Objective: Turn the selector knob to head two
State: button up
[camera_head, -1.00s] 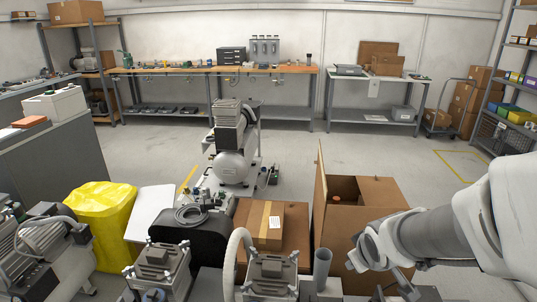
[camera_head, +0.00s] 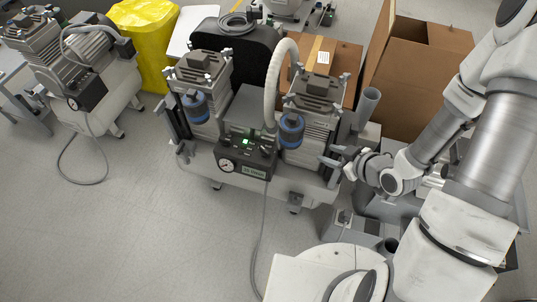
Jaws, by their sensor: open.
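A twin-head compressor stands on the floor in the middle, with a left head (camera_head: 203,98) and a right head (camera_head: 310,120). Between the heads, low at the front, is a dark control box (camera_head: 245,156). It carries a round white gauge (camera_head: 227,166), a lit green switch (camera_head: 247,142) and a small green label (camera_head: 254,172). Small dark parts sit on the box top; I cannot tell which is the selector knob or where it points. My gripper (camera_head: 334,157) is open and empty, to the right of the box beside the right head.
A second compressor (camera_head: 95,75) stands at the left, its hose on the floor. A yellow bag (camera_head: 143,40) and cardboard boxes (camera_head: 420,75) are behind. A grey tube (camera_head: 367,104) stands close behind my gripper. The front left floor (camera_head: 160,240) is clear.

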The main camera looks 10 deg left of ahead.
jog(key=s+a+f+y+b, duration=0.3)
jog(key=s+a+f, duration=0.1)
jog(key=a+f, duration=0.1)
jog(key=y+b, duration=0.1)
jog(key=b, duration=0.4)
send_near(266, 151)
jog(key=x, duration=0.9)
jog(key=shift+c, duration=0.2)
grip_shut()
